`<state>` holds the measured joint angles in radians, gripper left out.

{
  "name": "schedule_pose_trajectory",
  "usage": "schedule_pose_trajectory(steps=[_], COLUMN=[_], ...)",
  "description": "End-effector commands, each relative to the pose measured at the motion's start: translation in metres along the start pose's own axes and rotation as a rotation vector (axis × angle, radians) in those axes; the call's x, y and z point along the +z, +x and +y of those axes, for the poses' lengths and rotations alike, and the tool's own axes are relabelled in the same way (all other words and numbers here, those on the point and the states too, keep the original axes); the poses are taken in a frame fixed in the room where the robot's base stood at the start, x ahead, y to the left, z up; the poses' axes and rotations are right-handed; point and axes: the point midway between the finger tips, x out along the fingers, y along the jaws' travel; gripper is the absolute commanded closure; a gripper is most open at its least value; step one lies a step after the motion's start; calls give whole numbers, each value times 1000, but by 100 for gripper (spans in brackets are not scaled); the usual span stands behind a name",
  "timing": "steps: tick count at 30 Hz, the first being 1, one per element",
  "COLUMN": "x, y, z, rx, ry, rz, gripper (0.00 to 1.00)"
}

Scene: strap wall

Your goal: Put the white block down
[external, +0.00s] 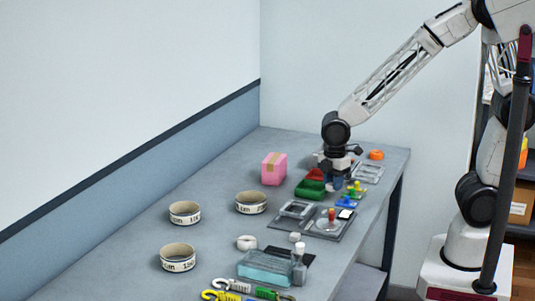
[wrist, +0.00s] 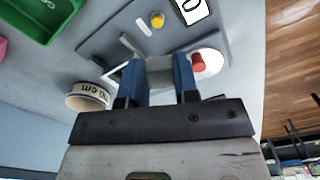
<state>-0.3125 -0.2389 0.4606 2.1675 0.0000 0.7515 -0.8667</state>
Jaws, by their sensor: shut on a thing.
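The white block (wrist: 160,72) looks grey in the shade and sits between the two blue fingers of my gripper in the wrist view. My gripper (wrist: 161,88) is shut on it. In the external view my gripper (external: 336,183) hangs low over the far part of the table, beside the green bin. The block cannot be made out there. A grey board (wrist: 112,42) lies beyond the block in the wrist view; how far below the block it lies, I cannot tell.
A red peg (wrist: 198,62) and a yellow peg (wrist: 157,20) stand near the fingers. The green bin (external: 310,189), pink box (external: 273,168) and tape rings (external: 184,212) stand left. A teal box (external: 265,267) is nearer. The table's left middle has bare patches.

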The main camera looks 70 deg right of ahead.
Motion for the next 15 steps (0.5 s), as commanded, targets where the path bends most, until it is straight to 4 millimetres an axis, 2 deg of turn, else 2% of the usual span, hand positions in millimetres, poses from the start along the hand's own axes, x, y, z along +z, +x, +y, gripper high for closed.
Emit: schedule_pose_trajectory(steps=[3,15], x=[11,51], y=[-5,-23], z=[23,94], rx=[-1,0], ry=[49,203], rz=[-1,0], gripper=[94,94])
